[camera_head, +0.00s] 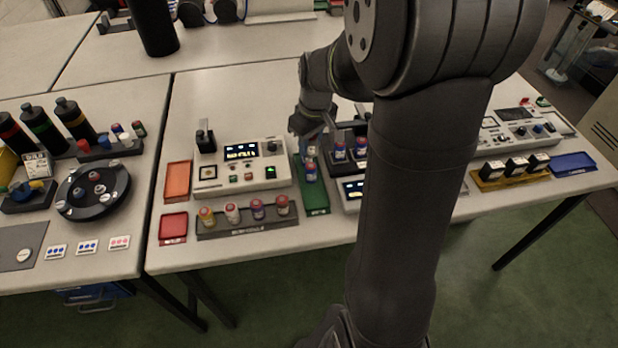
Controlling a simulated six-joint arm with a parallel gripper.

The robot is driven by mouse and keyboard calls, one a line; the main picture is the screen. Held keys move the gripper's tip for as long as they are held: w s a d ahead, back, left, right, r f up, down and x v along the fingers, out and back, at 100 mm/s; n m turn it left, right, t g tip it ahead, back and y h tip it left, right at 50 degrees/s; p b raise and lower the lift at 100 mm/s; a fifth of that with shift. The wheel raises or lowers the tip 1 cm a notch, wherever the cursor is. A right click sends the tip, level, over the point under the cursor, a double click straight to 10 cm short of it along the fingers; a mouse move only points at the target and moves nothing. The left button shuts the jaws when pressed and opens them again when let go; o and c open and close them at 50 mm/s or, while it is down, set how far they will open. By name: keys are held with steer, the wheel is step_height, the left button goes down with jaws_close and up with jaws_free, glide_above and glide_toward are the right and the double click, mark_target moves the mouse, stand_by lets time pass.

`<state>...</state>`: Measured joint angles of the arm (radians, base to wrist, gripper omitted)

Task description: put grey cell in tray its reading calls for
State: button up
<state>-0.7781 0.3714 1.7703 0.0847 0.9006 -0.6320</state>
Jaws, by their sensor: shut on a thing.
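My gripper (312,143) is above the back part of the long green tray (315,203), pointing down. It is shut on a small pale grey cell (311,152), partly hidden by the fingers. I cannot tell whether this cell touches the tray. A blue cell with a reddish top (311,172) stands in the green tray just in front of it. A tester (240,177) with a lit display (241,151) is left of the green tray; its reading is too small to make out. An orange tray (178,182) and a red tray (173,227) lie left of the tester.
A dark rack (246,228) holds several coloured cells before the tester. My arm hides much of the middle right. A yellow tray (490,181) and a blue tray (573,162) lie far right.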

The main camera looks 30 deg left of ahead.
steer(key=d+f+m, duration=0.2)
steer(key=d+m, duration=0.2)
steer(key=d, duration=1)
steer(key=shift+t, duration=0.3)
steer(key=s+a+f, duration=0.1)
steer(key=a+f, duration=0.1)
steer(key=a, duration=0.1)
steer(key=a+f, duration=0.2)
steer(key=a, duration=0.2)
steer(key=s+a+f, duration=0.1)
steer(key=a+f, duration=0.2)
steer(key=shift+s+a, duration=0.3)
steer(key=shift+f, duration=1.95)
steer(key=shift+f, duration=0.15)
steer(key=o, duration=1)
